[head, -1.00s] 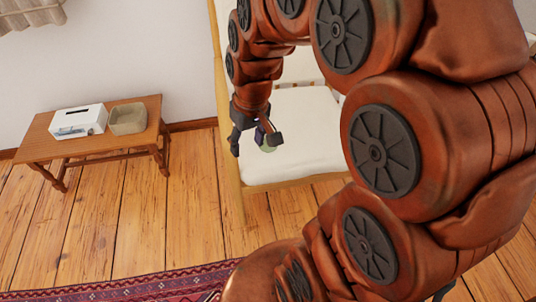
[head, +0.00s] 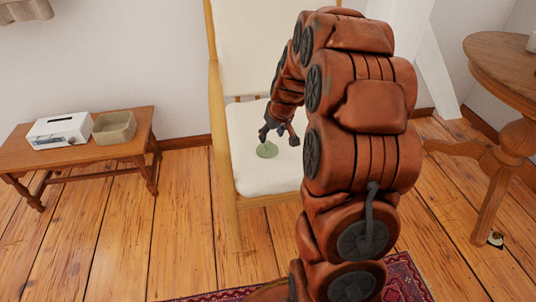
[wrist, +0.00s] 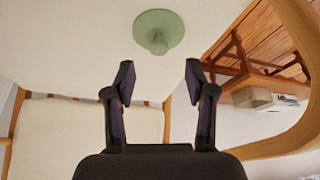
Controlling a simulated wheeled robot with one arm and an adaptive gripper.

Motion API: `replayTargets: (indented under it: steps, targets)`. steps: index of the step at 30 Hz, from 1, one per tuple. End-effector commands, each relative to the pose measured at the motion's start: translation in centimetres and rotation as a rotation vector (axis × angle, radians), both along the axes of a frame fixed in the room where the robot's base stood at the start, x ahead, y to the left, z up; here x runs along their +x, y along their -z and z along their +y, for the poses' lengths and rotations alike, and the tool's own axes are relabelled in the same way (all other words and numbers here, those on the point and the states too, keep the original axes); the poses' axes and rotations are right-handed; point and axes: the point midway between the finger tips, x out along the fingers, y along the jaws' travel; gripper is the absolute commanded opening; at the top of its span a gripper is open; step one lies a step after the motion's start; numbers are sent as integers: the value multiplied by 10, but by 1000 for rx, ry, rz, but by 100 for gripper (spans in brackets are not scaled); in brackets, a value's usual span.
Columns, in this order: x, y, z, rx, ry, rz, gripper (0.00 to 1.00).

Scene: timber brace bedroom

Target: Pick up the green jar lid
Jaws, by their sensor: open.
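The green jar lid (head: 267,150) lies on the white seat cushion of the chair, near its left front part. It is a flat round disc, and in the wrist view the lid (wrist: 158,32) shows a raised knob in its middle. My gripper (head: 278,136) is over the seat just behind and above the lid. In the wrist view my gripper (wrist: 160,78) is open, with nothing between its two fingers. The lid is apart from the fingers, beyond their tips and roughly centred between them.
The chair has a wooden frame (head: 222,140) along the seat's left side and a tall pale backrest. A low wooden table (head: 88,158) at left bears a white box (head: 60,131) and a beige bin (head: 114,128). A round wooden table (head: 508,70) stands at right.

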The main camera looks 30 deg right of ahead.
Motion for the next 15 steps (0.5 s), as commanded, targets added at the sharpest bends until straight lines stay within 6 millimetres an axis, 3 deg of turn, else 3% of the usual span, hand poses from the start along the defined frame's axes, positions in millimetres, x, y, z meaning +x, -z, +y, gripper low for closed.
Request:
replayTargets:
  steps: [15]
  targets:
    - [18,44,-3,1,0,5,55]
